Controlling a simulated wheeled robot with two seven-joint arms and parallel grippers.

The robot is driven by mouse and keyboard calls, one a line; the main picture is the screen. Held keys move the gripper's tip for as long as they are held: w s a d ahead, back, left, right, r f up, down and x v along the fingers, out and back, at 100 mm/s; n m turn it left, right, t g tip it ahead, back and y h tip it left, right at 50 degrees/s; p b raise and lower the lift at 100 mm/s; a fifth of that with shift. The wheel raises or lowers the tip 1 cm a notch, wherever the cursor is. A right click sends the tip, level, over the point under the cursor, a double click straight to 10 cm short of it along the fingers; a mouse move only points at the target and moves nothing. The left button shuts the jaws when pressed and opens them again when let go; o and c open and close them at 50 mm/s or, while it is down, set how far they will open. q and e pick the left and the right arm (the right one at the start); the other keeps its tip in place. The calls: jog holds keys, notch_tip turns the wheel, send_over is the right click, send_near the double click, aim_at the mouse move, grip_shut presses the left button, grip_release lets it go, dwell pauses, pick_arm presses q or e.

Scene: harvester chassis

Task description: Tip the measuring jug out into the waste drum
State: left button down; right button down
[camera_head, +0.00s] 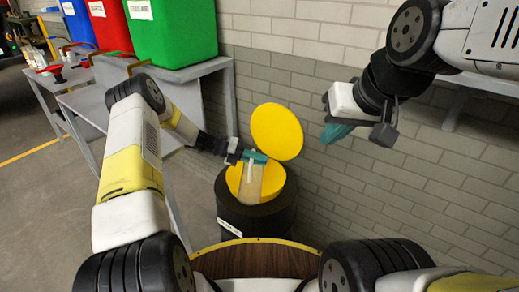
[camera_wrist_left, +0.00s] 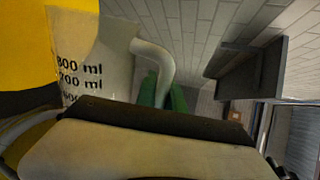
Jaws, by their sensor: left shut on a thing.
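The measuring jug (camera_head: 250,184), pale and translucent, is over the yellow opening of the waste drum (camera_head: 257,218). The drum is black, and its round yellow lid (camera_head: 277,130) stands open behind. My left gripper (camera_head: 255,157) is shut on the jug near its upper end. In the left wrist view the jug (camera_wrist_left: 105,50) shows black ml marks, and its curved handle (camera_wrist_left: 158,62) runs down to the green fingers (camera_wrist_left: 163,92). I cannot tell how far the jug is tilted or what is in it. My right gripper (camera_head: 338,132) is raised, away from the drum, by the wall.
A grey bench (camera_head: 160,93) at the left carries green (camera_head: 172,30), red (camera_head: 110,24) and blue (camera_head: 78,22) bins. A brick wall (camera_head: 430,190) closes the back and right. Open floor (camera_head: 40,190) lies at the left.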

aim_at(258, 177)
pick_arm(q)
jog(key=s+r+m, duration=0.1)
jog(key=s+r+m+t, duration=0.1)
jog(key=s+r, duration=0.1)
jog(key=shift+s+a+m+t, duration=0.25)
jog(key=shift+s+m+t, duration=0.05)
jog(key=shift+s+m, duration=0.1)
jog(key=s+m, duration=0.1)
jog(key=m+t+h, duration=0.1)
jog(key=shift+s+r+m, duration=0.3)
jog(key=shift+s+r, duration=0.05)
jog(key=m, duration=0.1)
jog(key=f+m+t, duration=0.1)
jog(key=shift+s+m+h, duration=0.3)
jog(key=shift+m, duration=0.1)
jog(key=shift+w+f+m, duration=0.1)
jog(key=shift+f+m, duration=0.35)
jog(key=shift+m, duration=0.05)
jog(key=shift+w+f+m+t+h, duration=0.2)
jog(key=shift+w+f+m+h, duration=0.05)
jog(key=shift+f+m, duration=0.4)
jog(key=shift+w+f+m+t+h, duration=0.2)
jog(key=shift+w+f+m, duration=0.05)
jog(key=shift+f+m, duration=0.35)
jog(key=shift+w+f+m+t+h, duration=0.2)
jog(key=shift+w+f+m+h, duration=0.05)
jog(key=shift+f+m, duration=0.35)
